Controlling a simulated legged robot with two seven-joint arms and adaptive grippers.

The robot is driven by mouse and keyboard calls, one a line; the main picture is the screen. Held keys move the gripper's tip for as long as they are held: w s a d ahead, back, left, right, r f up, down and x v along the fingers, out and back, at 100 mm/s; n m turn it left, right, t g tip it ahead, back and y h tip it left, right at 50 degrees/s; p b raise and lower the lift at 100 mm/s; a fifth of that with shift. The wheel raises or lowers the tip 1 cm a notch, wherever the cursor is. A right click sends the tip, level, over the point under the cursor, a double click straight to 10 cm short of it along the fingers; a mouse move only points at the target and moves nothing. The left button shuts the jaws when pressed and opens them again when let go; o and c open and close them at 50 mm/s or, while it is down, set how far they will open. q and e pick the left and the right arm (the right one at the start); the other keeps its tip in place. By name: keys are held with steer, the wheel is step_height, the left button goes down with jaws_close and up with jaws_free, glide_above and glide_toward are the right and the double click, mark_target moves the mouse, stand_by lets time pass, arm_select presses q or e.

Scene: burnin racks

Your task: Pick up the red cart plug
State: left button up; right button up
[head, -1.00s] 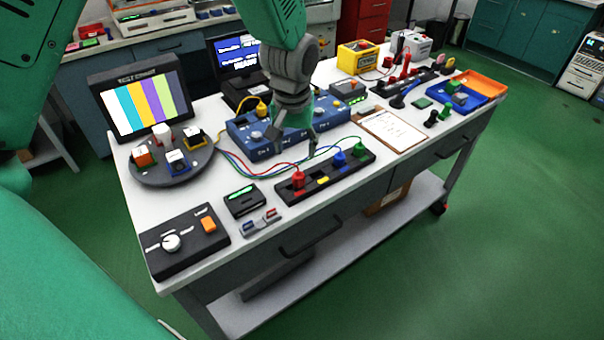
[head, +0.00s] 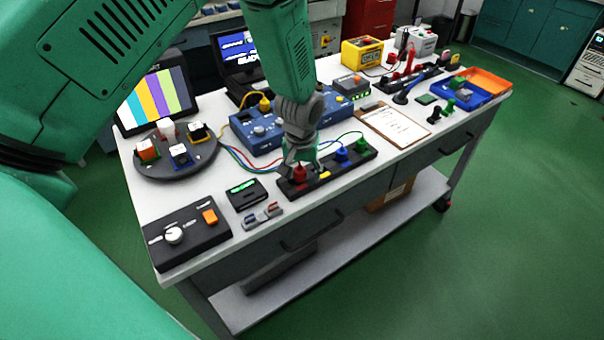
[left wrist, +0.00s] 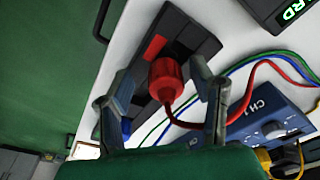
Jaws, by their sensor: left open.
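The red cart plug (head: 299,173) stands upright at the left end of a black socket strip (head: 321,183) near the table's front edge. My left gripper (head: 300,162) is above it and partly covers it in the head view. In the left wrist view, the red plug (left wrist: 166,80) lies between the two spread fingers of my open left gripper (left wrist: 162,74). Gaps show between the plug and both fingers. A red wire runs from the plug towards the blue box (left wrist: 265,115). My right gripper is not in view.
A blue plug (head: 341,154) and a green plug (head: 360,145) stand further right on the strip. A small black display (head: 246,192) and a dark control box (head: 187,234) are to the left. A clipboard (head: 396,126) lies to the right.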

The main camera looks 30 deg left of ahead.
mark_target(296, 168)
arm_select(q)
steer(key=shift+r, duration=0.1)
steer(key=shift+s, duration=0.1)
steer(key=c, duration=0.5)
jaws_close()
steer(key=shift+a, duration=0.55)
steer(key=r, duration=0.8)
steer(key=shift+d+r, duration=0.15)
steer(key=shift+d, duration=0.25)
steer(key=shift+a+r, duration=0.1)
steer(key=shift+r, duration=0.1)
steer(key=f, duration=0.1)
steer(key=f+y+b, duration=0.1)
steer(key=f+g+y, duration=0.1)
steer(key=f, duration=0.1)
steer(key=shift+s+a+b, duration=0.2)
steer(key=shift+a+b, duration=0.2)
step_height(296, 168, down, 2)
steer(key=shift+d+f+b, duration=0.1)
steer(key=shift+f+b, duration=0.05)
steer(key=shift+b, duration=0.9)
steer(key=shift+d+b+x, duration=0.25)
steer(key=shift+b+x, duration=0.75)
steer(key=shift+b, duration=0.05)
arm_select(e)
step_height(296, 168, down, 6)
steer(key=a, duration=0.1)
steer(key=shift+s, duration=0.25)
